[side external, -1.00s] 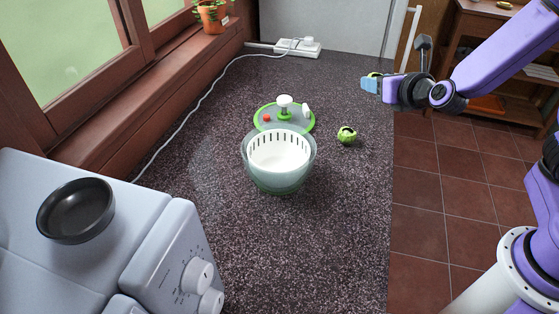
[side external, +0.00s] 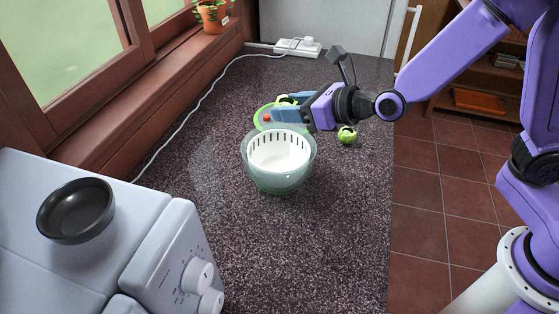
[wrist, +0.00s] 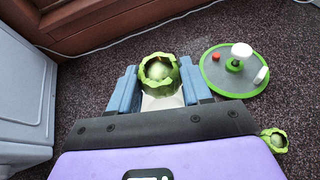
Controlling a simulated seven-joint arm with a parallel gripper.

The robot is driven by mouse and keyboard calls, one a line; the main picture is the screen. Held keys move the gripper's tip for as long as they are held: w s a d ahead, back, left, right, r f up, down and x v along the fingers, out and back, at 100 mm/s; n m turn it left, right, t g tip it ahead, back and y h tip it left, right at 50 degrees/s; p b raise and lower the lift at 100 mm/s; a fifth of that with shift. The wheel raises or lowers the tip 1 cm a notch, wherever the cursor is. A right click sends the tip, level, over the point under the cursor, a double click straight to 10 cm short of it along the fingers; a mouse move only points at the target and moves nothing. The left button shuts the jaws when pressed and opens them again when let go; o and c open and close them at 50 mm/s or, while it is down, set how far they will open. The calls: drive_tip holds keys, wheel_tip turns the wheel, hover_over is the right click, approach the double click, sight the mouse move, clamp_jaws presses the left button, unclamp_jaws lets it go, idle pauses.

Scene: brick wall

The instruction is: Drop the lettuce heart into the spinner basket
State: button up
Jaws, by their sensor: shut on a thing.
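My gripper (side external: 287,108) is shut on a green, leafy lettuce heart with a pale round middle. In the wrist view the lettuce heart (wrist: 158,72) sits between the two blue fingers of my gripper (wrist: 160,84). In the side view only a bit of green shows at the fingers. The white slotted spinner basket (side external: 278,155) sits inside a translucent green-based bowl (side external: 278,182) on the counter. My gripper appears above the bowl's far rim; its exact height is unclear. A pale patch shows below the lettuce in the wrist view; I cannot tell what it is.
A second green leafy piece (side external: 347,135) lies right of the bowl. The spinner lid (wrist: 235,71) with white knob lies behind the bowl, partly hidden by my gripper in the side view. A black bowl (side external: 76,210) stands on the grey appliance. The front counter is clear.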

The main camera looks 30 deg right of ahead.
drive_tip(key=shift+f, duration=2)
drive_tip(key=o, duration=1.1)
drive_tip(key=v, duration=1.7)
drive_tip(key=shift+s, duration=0.2)
drive_tip(key=shift+d, duration=0.1)
